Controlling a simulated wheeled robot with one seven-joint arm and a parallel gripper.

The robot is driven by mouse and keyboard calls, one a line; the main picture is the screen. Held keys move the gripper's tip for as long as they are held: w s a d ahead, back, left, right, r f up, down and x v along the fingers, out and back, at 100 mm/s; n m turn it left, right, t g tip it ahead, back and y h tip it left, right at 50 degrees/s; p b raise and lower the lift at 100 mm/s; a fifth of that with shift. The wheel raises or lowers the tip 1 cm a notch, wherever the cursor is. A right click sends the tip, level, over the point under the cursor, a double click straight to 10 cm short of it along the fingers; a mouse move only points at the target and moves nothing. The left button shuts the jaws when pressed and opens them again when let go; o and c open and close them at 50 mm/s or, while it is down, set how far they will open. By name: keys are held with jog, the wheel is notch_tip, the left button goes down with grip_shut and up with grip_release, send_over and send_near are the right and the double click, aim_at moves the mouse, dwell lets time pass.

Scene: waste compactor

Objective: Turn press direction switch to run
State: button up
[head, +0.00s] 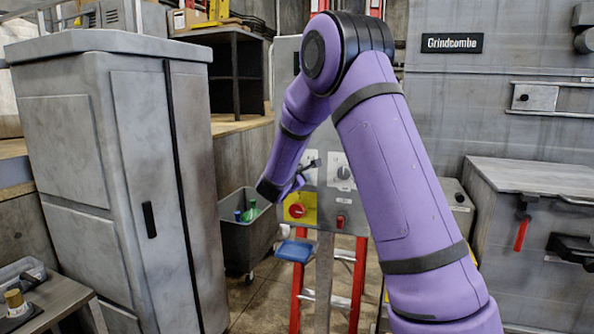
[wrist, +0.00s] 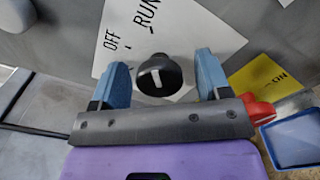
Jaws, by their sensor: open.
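The switch (wrist: 160,76) is a round black knob with a white mark on its face. It sits on a white plate (wrist: 112,42) lettered OFF and RUN in the wrist view. I cannot tell which label the mark points at. My gripper (wrist: 163,66) is open, with one blue finger on each side of the knob; whether they touch it is unclear. In the head view my gripper (head: 306,168) is at the grey control panel (head: 287,60), in front of the left white plate. My arm hides part of the panel there.
Another dark dial (head: 342,172) is just right of my gripper. Below are a red rotary switch (head: 297,211) on a yellow plate and a small red control (head: 340,221). A grey bin (head: 248,240) and a tall cabinet (head: 120,170) stand left.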

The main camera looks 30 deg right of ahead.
jog(key=v, duration=1)
jog(key=shift+s+a, duration=0.25)
jog(key=shift+a, duration=0.05)
jog(key=s+d+r+m+g+y, duration=0.1)
jog(key=s+r+m+g+y, duration=0.25)
jog(key=s, duration=0.75)
jog(key=s+d+r+m+g, duration=0.2)
jog(key=s+m+g, duration=0.35)
jog(key=s, duration=0.45)
jog(key=s+a+m+t+y, duration=0.1)
jog(key=s+a+m+y, duration=0.2)
jog(key=s, duration=0.6)
jog(key=s+a+m+t+y, duration=0.2)
jog(key=s+a+m+y, duration=0.1)
jog(key=s+a+y, duration=0.4)
jog(key=s+a, duration=0.1)
jog(key=a, duration=0.2)
jog(key=shift+s+a+r+y, duration=0.3)
jog(key=shift+s+r+y, duration=0.05)
jog(key=shift+s, duration=0.05)
